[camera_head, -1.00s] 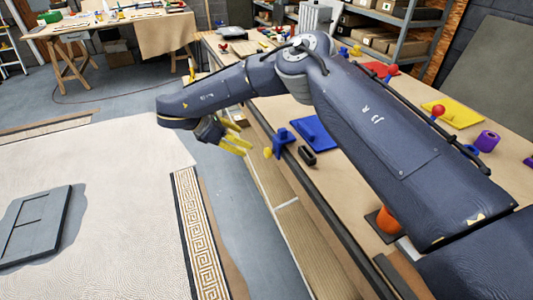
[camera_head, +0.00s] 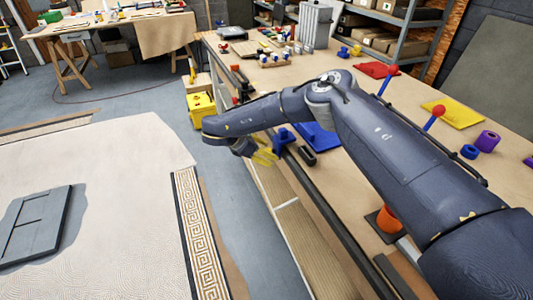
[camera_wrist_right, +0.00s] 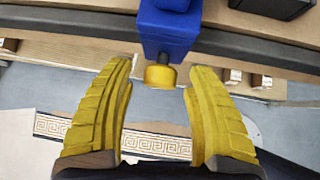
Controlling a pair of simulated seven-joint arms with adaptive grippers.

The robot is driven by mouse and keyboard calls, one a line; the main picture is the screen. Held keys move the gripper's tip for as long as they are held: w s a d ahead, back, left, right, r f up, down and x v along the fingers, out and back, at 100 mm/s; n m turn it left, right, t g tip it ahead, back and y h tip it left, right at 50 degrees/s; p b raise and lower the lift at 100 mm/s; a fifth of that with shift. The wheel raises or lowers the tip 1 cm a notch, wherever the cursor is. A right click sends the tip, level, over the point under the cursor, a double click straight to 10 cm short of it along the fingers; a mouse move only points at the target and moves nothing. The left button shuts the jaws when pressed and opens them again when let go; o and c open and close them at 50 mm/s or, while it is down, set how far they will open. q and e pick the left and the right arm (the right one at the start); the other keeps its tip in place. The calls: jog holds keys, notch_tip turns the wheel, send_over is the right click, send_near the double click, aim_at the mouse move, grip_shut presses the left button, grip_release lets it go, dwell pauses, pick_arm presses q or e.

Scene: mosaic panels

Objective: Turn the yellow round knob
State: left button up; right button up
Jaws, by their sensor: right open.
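The yellow round knob (camera_wrist_right: 160,76) shows in the right wrist view. It sits on a short dark stem at the lower end of a blue block (camera_wrist_right: 167,33), which is fixed at the bench's edge. My right gripper (camera_wrist_right: 161,92) is open, with one yellow finger on each side of the knob and clear gaps between. The knob is near the fingertips. In the head view my right gripper (camera_head: 264,157) is beside the blue block (camera_head: 284,138), and I cannot make out the knob apart from the yellow fingers. My left gripper is not in view.
A black handle (camera_head: 306,155) and a blue panel (camera_head: 319,139) are close to the blue block on the wooden bench (camera_head: 345,200). Red-topped levers (camera_head: 437,112) and an orange knob (camera_head: 388,219) are further right.

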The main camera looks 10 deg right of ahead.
jog(key=shift+f, duration=0.1)
jog(key=shift+c, duration=0.5)
grip_shut()
